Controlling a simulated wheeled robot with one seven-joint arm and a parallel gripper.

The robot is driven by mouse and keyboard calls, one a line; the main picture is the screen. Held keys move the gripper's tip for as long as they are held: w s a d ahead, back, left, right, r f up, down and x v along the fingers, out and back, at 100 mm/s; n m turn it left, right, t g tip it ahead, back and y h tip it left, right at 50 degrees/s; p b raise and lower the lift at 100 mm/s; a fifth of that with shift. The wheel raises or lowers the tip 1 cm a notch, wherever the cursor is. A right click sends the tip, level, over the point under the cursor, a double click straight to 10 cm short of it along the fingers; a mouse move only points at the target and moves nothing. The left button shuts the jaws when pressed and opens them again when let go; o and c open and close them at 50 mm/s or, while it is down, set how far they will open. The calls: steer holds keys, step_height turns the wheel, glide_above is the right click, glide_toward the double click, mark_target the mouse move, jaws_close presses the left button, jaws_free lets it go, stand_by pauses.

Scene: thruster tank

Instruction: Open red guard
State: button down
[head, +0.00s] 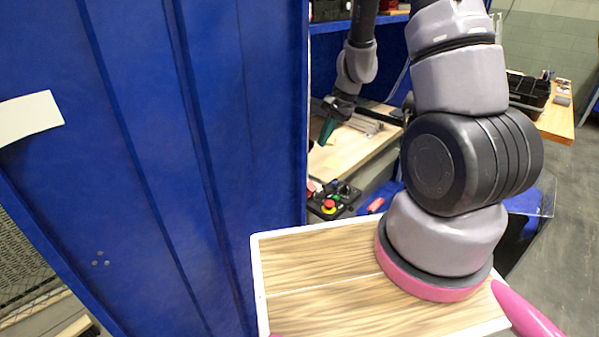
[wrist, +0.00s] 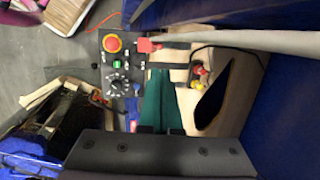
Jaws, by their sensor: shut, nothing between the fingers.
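A dark control panel (wrist: 121,80) shows in the wrist view with a red knob on a yellow ring (wrist: 113,44), a small green button and a dial. A small red piece that looks like the red guard (wrist: 145,46) sits at the panel's upper right edge; whether its cover is up or down I cannot tell. My gripper (wrist: 160,72) has teal fingers, shut and empty, just below the red piece in that picture, apparently apart from it. In the head view my gripper (head: 324,140) hangs over the workbench, above and behind the panel (head: 334,199).
A blue wall panel (head: 150,150) fills the left of the head view. A wooden workbench (head: 345,150) lies under my gripper. A red object (head: 376,204) lies right of the panel. In the wrist view a pale bar (wrist: 240,38) and red-and-yellow parts (wrist: 200,75) are at the right.

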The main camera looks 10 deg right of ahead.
steer(key=x, duration=1.3)
steer(key=shift+s+f, duration=0.1)
steer(key=shift+f, duration=0.1)
steer(key=shift+w+a+f, duration=0.15)
steer(key=shift+w+a, duration=0.25)
steer(key=shift+w, duration=0.1)
steer(key=shift+s+d, duration=0.1)
steer(key=shift+s+d, duration=0.45)
steer(key=shift+s, duration=0.15)
